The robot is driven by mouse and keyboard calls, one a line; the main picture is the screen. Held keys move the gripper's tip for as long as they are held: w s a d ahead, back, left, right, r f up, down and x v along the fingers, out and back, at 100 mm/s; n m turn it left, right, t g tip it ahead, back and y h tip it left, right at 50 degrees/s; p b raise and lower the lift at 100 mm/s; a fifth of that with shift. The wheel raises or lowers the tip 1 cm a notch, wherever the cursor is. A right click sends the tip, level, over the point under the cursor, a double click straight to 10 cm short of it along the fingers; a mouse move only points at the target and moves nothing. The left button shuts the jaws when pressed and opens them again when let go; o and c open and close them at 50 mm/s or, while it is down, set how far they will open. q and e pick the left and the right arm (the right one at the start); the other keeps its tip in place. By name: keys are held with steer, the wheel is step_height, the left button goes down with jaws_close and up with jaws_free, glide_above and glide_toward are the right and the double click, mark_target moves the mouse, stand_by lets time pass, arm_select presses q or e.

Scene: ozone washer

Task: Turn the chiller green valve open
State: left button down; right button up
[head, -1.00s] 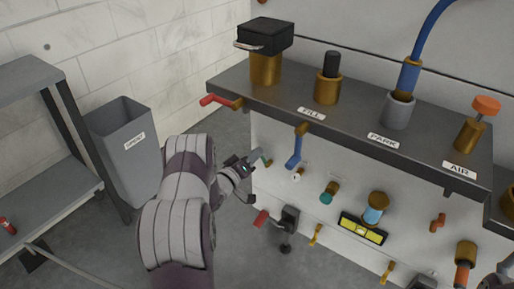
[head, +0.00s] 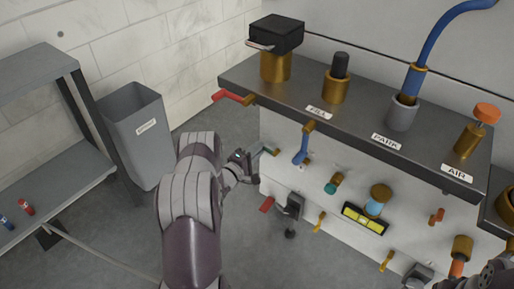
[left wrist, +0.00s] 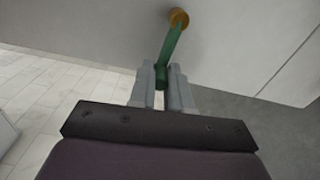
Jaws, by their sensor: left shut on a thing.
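The green valve handle (left wrist: 171,48) is a straight lever on a round brass pivot (left wrist: 179,18) against the pale panel. In the left wrist view it runs down from the pivot to my left gripper (left wrist: 161,92). The fingers are shut on the handle's free end. In the head view my left gripper (head: 257,154) is at the panel's left side, below the dark counter, and hides much of the handle. A dark part of my right arm shows at the lower right corner; its fingers are out of view.
The dark counter (head: 345,115) with FILL, PARK and AIR labels juts out above the valve. A grey bin (head: 138,130) and shelf stand left.

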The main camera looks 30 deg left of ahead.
arm_select(q)
steer(key=shift+f+n, duration=0.25)
steer(key=shift+n, duration=0.15)
stand_by(0.3)
steer(key=c, duration=1.1)
jaws_free()
steer(key=s+p, duration=0.1)
steer(key=s, duration=0.3)
steer(key=s+p, duration=0.2)
steer(key=s, duration=0.2)
steer(key=s+a+p, duration=0.1)
steer(key=s+p, duration=0.1)
steer(key=s, duration=0.2)
steer(key=shift+s, duration=0.35)
